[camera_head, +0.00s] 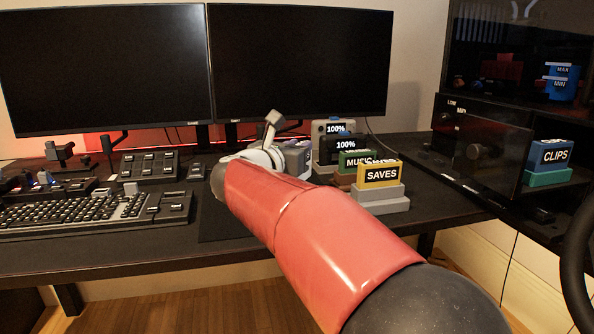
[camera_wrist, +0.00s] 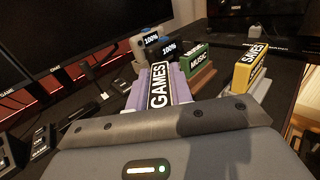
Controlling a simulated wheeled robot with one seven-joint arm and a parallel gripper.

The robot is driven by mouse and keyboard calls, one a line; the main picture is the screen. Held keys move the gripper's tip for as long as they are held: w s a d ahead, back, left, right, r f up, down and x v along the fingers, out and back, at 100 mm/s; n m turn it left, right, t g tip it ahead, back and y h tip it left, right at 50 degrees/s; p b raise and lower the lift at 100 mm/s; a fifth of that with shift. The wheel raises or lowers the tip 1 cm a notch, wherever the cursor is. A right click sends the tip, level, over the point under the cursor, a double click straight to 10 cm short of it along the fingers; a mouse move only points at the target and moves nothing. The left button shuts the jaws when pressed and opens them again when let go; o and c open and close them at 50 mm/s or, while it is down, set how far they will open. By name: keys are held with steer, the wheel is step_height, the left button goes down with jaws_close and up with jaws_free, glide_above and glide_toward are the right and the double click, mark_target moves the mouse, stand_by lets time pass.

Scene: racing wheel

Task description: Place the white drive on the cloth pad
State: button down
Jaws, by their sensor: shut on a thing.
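The white drive, labelled GAMES, shows in the wrist view (camera_wrist: 160,86), just beyond the dark front edge of my gripper. It stands at a pale lavender dock (camera_wrist: 181,86); I cannot tell whether it is still seated there. In the head view my gripper (camera_head: 275,152) is over the desk beside the pale dock (camera_head: 298,158), mostly hidden by my red arm. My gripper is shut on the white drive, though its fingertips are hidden. A dark flat patch on the desk (camera_head: 215,225), left of my arm, looks like the cloth pad; my arm covers part of it.
Right of the dock stand a green MUSIC drive (camera_head: 353,160) and a yellow SAVES drive (camera_head: 379,174) on a grey dock. Behind are black and grey blocks marked 100%. Monitors (camera_head: 300,62) stand behind; a keyboard (camera_head: 75,210) lies left. A wheel rim is at right.

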mark_target(308, 174)
steer(key=shift+f, duration=2.1)
steer(key=shift+f+b, duration=0.25)
steer(key=shift+b, duration=0.35)
steer(key=c, duration=1.3)
jaws_free()
steer(key=shift+o, duration=0.2)
steer(key=shift+r, duration=0.1)
